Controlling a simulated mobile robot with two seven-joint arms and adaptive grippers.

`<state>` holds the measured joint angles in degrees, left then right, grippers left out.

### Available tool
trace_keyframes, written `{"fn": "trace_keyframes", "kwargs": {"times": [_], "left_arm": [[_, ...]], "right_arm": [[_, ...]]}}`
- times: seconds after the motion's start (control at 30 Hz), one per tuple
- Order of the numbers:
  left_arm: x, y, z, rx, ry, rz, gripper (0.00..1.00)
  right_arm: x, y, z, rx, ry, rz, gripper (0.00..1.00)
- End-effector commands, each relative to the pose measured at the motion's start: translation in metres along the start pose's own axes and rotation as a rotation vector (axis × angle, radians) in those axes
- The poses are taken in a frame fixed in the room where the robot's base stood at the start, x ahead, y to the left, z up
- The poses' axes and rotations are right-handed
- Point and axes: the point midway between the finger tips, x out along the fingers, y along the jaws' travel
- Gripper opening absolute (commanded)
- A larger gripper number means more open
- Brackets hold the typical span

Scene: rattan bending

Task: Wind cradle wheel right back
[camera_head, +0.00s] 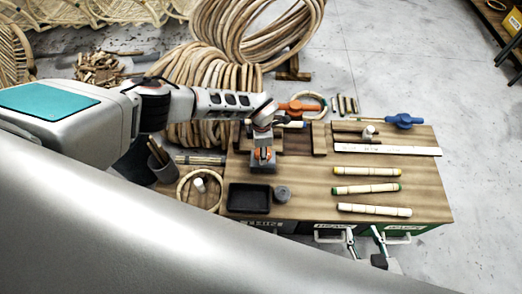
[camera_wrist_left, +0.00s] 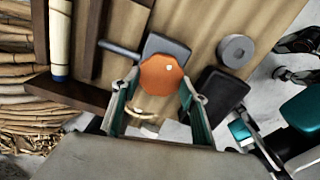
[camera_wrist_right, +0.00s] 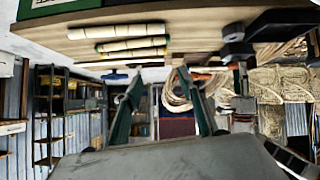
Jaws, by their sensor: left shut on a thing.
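The orange wheel (camera_wrist_left: 162,76) is a faceted knob on a dark grey block (camera_wrist_left: 168,44) on the wooden bench. In the head view the orange wheel (camera_head: 262,154) shows at the left part of the bench, partly covered by my left arm. My left gripper (camera_wrist_left: 159,82) has its green fingers on either side of the wheel and is shut on it. My right gripper (camera_head: 366,243) is low in the head view, off the bench's front edge. In the right wrist view its green fingers (camera_wrist_right: 161,88) are wide apart with nothing between them.
A black tray (camera_head: 250,198) and a grey round piece (camera_head: 282,194) lie near the wheel. Several pale rattan poles (camera_head: 367,189) lie at the right. An orange clamp (camera_head: 299,107) and a blue clamp (camera_head: 404,120) are at the back. Rattan coils (camera_head: 262,30) stand behind.

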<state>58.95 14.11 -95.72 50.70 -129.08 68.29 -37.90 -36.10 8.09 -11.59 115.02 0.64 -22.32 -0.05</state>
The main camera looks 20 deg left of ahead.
Motion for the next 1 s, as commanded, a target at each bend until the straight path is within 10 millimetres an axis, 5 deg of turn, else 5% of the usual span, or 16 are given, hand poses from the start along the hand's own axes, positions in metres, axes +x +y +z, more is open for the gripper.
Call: {"fn": "trace_keyframes", "kwargs": {"times": [1.0], "left_arm": [[-0.001, -0.006, 0.005, -0.962, -0.004, -0.002, 0.22]], "right_arm": [[-0.017, -0.004, -0.02, 0.029, 0.005, -0.014, 0.4]]}}
